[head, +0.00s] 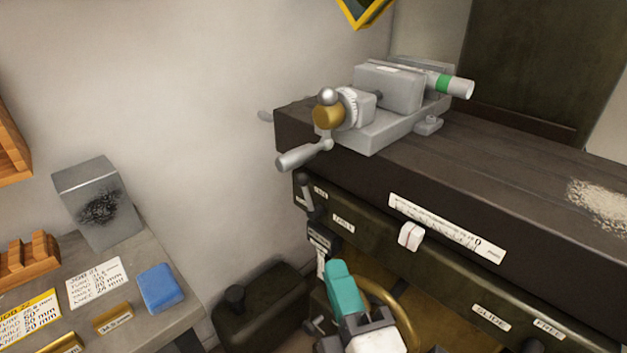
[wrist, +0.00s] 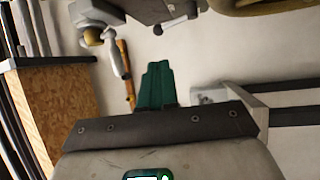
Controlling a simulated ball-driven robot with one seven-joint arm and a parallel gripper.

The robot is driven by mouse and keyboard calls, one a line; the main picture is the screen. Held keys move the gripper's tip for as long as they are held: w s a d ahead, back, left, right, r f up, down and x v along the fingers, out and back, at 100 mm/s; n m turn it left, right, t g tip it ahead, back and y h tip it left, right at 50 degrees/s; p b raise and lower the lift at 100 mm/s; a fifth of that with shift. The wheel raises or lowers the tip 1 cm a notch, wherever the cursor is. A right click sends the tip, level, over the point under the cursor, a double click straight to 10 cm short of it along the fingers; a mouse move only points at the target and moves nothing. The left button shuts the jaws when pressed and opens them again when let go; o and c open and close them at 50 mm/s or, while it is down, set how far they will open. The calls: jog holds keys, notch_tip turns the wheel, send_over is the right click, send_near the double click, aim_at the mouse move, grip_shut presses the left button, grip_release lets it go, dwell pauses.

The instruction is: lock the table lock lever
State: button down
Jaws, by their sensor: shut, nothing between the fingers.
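A small dark lever (head: 306,192) stands on the left end of the machine's front panel, beside small white labels, one of which seems to read TABLE (head: 343,222). I take it to be the table lock lever; its setting is too small to tell. My gripper (head: 342,277) has teal fingers and is below and a little right of this lever, in front of the panel and apart from it. In the wrist view the teal fingers (wrist: 156,75) are together, with nothing between them. I cannot pick out the lever for sure in the wrist view.
A grey vise-like unit with a crank handle (head: 302,155) sits on the dark table (head: 500,160) above the panel. A brass-coloured handwheel (head: 397,303) is close behind my gripper. A white pointer (head: 410,236) sits by the scale. A bench with a blue block (head: 161,287) stands left.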

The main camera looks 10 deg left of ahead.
aim_at(303, 184)
jog(key=p+x, duration=0.1)
jog(key=x, duration=1.3)
jog(key=shift+w+r, duration=0.1)
jog(key=shift+w, duration=0.2)
jog(key=shift+a+r+p, duration=0.1)
jog(key=shift+r+p, duration=0.1)
jog(key=shift+p, duration=0.55)
